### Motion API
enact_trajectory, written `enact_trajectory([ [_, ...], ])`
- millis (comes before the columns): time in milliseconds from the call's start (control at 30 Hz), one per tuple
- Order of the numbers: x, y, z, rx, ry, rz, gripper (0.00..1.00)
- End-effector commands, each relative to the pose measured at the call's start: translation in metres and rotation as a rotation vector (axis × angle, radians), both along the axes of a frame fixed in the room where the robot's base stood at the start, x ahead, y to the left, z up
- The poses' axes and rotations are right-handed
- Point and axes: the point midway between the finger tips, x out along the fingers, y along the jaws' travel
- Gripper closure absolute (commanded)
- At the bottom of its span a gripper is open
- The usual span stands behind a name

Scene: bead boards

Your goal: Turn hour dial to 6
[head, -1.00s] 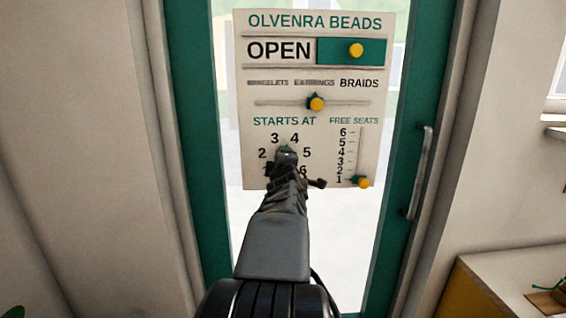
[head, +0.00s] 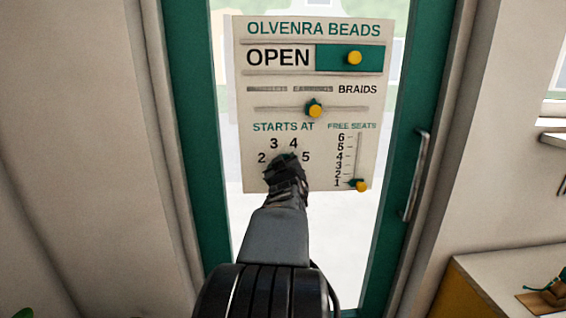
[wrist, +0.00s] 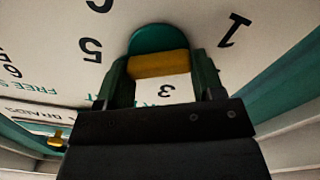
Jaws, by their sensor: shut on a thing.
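The hour dial sits under STARTS AT on the sign board (head: 245,175), hidden behind my gripper (head: 287,160) in the head view. There the numerals 2, 3, 4 and 5 show around it, and the lower ones are covered. In the wrist view the dial is a green disc (wrist: 151,37) with a yellow grip bar (wrist: 158,66). My gripper (wrist: 160,68) is shut on this bar, one finger at each end. Upside-down or tilted numerals 5, 3 and 1 show around it. I cannot tell which hour the dial points to.
The board has an OPEN slider with a yellow knob (head: 354,58), a BRAIDS slider knob (head: 315,110) and a FREE SEATS knob (head: 361,186) at 1. A green door frame with a handle (head: 416,176) surrounds the board. A counter (head: 490,275) stands at lower right.

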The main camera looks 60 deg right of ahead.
Motion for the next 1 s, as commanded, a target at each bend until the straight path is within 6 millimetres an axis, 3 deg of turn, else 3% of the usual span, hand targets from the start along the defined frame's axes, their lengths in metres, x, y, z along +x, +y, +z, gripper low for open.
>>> enact_trajectory([
  [1000, -0.0055, -0.0039, 0.0013, 0.53, -0.74, -0.001, 0.62],
])
